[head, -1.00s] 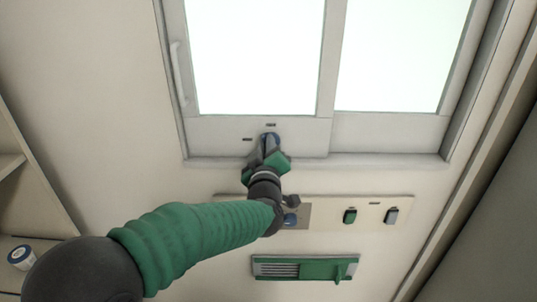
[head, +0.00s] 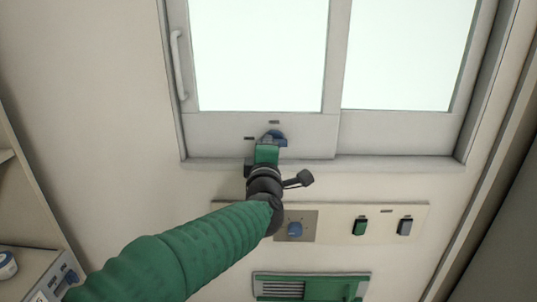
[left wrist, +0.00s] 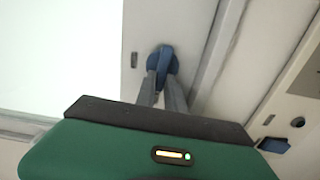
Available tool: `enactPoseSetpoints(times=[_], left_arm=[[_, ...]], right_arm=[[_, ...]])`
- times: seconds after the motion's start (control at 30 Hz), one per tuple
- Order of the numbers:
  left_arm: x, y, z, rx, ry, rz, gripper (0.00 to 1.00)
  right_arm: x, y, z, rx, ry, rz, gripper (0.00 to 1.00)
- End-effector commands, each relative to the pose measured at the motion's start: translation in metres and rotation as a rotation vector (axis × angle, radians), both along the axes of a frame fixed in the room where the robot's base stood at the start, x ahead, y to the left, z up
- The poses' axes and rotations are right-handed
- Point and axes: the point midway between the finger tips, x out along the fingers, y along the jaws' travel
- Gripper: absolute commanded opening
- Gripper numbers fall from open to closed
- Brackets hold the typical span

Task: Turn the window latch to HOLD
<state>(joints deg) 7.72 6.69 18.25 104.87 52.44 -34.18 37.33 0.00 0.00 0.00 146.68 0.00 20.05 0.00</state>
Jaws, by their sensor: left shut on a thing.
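The blue window latch (head: 278,136) sits on the lower frame rail of the sliding window (head: 225,130). One dark mark (head: 274,122) lies above it and another (head: 249,138) to its left; I cannot read either. My left gripper (head: 273,141) is at the latch, its green body just below and partly covering it. In the left wrist view, the two grey fingers (left wrist: 162,82) are closed on the latch's blue grip (left wrist: 164,60). The latch's exact angle is hard to tell. My right gripper is not in view.
Below the window, a beige panel (head: 335,212) carries a blue knob (head: 295,229), a green switch (head: 360,227) and a grey switch (head: 404,226). A green vent (head: 310,287) is lower. A white window handle (head: 178,65) is at the left. A shelf stands at far left.

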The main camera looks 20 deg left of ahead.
Motion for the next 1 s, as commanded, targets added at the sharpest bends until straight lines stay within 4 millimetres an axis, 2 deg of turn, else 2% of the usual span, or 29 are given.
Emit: enactPoseSetpoints(times=[0.03,0.2,0.67,0.7,0.87,1.0], left_arm=[[0.0000,0.0006,-0.0053,-0.017,0.000,0.001,0.00],[0.0001,0.0004,-0.0059,-0.056,-0.008,0.000,0.00],[0.0003,0.0002,-0.0068,-0.072,-0.009,-0.001,0.00],[0.0003,0.0002,-0.0069,-0.072,-0.009,-0.001,0.15],[0.0003,0.0002,-0.0057,-0.071,-0.011,0.000,0.35],[0.0003,0.0001,-0.0044,-0.070,-0.014,0.000,0.35]], right_arm=[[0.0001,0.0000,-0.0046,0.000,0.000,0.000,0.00],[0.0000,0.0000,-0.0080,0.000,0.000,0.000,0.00],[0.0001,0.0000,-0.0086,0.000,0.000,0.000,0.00],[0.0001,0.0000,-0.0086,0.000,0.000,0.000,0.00],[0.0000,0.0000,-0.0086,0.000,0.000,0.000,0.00],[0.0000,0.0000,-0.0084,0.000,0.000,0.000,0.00]])
